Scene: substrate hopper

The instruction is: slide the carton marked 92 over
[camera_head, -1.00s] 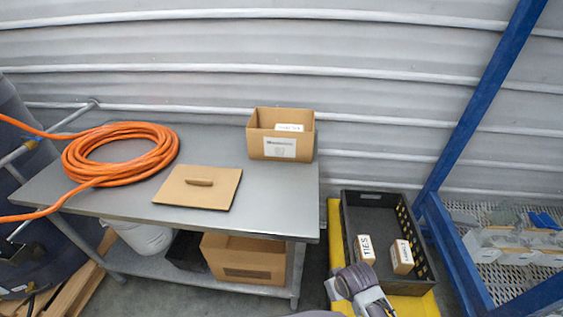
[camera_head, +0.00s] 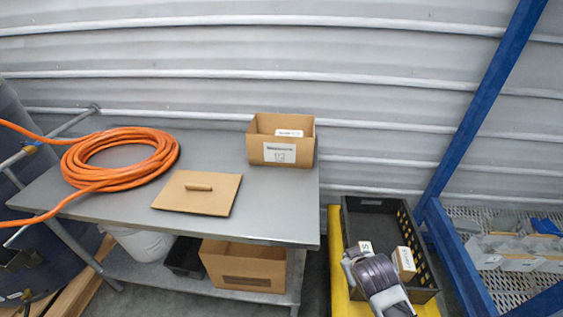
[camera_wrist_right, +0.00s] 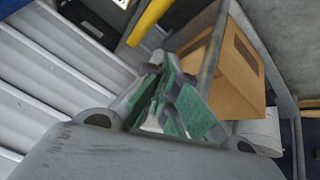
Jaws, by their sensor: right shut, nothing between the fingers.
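An open-topped brown carton (camera_head: 252,147) stands upright at the right back end of the grey table. Its front carries a white label (camera_head: 280,153) with blurred marks; they could be 92, but I cannot read them surely. Something with a white label sits inside it. My right arm shows in the head view, over the black crate to the right of the table, apart from the carton. My right gripper (camera_wrist_right: 160,85) shows in the right wrist view, green-padded fingers shut and empty. My left gripper is not in view.
The table (camera_head: 275,205) also bears an orange hose coil (camera_head: 125,180) and a flat brown lid (camera_head: 215,203). Another brown carton (camera_head: 243,282) is on the lower shelf. The black crate (camera_head: 375,205) holds small boxes. A blue post (camera_head: 475,115) stands at right.

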